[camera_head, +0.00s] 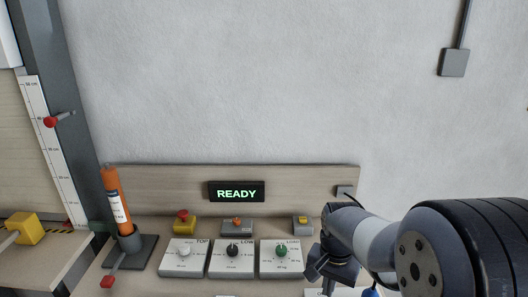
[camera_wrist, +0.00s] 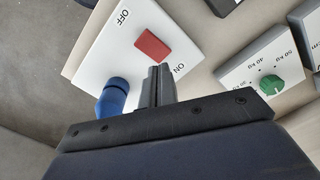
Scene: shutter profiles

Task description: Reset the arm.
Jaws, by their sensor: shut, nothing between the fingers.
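My arm (camera_head: 375,240) reaches in from the right in the head view, over the right end of the control panel. My gripper (camera_wrist: 158,72) shows in the wrist view with its two grey fingers together and nothing between them. The fingers appear over a white switch plate (camera_wrist: 98,62) marked OFF and ON, just below its red switch (camera_wrist: 152,46). Whether they touch the plate, I cannot tell. A blue knob (camera_wrist: 113,97) is left of the fingers, partly hidden by my gripper body. In the head view my arm hides most of this plate.
The panel has a white dial (camera_head: 184,252), a black dial (camera_head: 233,250) and a green dial (camera_head: 281,251). Behind them are a red button (camera_head: 183,216) and a READY display (camera_head: 236,192). An orange tube (camera_head: 116,200) stands in a holder at left.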

